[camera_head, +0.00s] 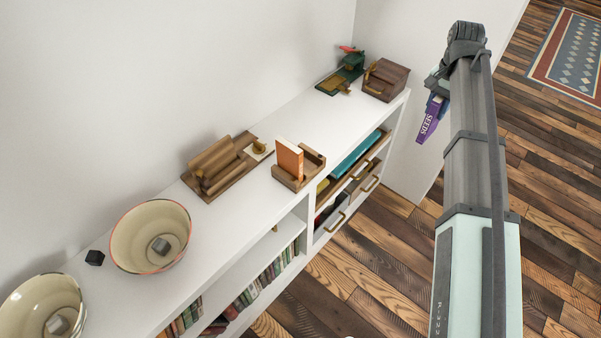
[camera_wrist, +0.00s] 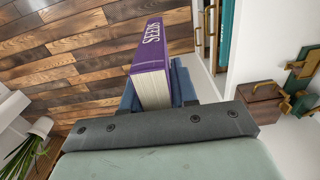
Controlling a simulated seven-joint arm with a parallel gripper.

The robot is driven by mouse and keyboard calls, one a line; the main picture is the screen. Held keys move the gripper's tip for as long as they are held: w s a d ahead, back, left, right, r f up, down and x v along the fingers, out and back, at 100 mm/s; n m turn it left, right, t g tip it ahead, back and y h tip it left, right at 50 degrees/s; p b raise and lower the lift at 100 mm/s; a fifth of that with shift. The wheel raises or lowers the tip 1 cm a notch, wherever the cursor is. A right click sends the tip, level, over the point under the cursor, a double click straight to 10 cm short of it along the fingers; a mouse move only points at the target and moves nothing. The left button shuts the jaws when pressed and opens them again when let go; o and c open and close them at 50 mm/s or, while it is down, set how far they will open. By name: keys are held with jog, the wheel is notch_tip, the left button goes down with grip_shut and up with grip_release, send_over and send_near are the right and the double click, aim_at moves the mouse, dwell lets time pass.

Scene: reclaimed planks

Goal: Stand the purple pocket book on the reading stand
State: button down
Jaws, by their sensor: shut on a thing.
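The purple pocket book (camera_head: 430,121), with "SEEDS" in white on its spine, is in my gripper (camera_head: 437,98), out past the shelf's right end and above the floor. In the wrist view the book (camera_wrist: 152,62) sits between the blue fingers (camera_wrist: 166,88) of my shut gripper, its pale page edges showing. On the white shelf top stands a small wooden stand (camera_head: 314,164) with an orange book (camera_head: 289,160) upright in it. Left of it is a slatted wooden piece (camera_head: 215,168) with a brass part. I cannot tell for certain which is the reading stand.
Two cream bowls (camera_head: 130,232) (camera_head: 28,300) and a small black cube (camera_head: 95,257) are at the shelf's near left. A wooden box (camera_head: 386,80) and a green device (camera_head: 342,76) stand at its far end. A bare stretch of shelf top (camera_head: 318,124) lies between.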

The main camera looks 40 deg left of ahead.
jog(key=s+a+f+n, duration=0.15)
jog(key=s+a, duration=0.45)
jog(key=a, duration=0.6)
jog(key=s+a+f+n, duration=0.1)
jog(key=s+a+f, duration=0.1)
jog(key=s+a, duration=0.75)
jog(key=s+a+f+n, duration=0.15)
jog(key=s+a, duration=0.25)
jog(key=a, duration=1)
jog(key=s+a+f+n, duration=0.15)
jog(key=s+a, duration=0.25)
jog(key=s, duration=0.9)
jog(key=s+d+f+n, duration=0.1)
jog(key=s+d+n, duration=0.1)
jog(key=s, duration=0.5)
jog(key=s+d+n, duration=0.2)
jog(key=s, duration=0.5)
notch_tip(320, 180, down, 10)
jog(key=shift+s+a+r, duration=0.15)
jog(key=shift+a+r, duration=0.05)
jog(key=shift+a, duration=0.05)
jog(key=c, duration=0.9)
grip_release()
jog(key=shift+f, duration=0.1)
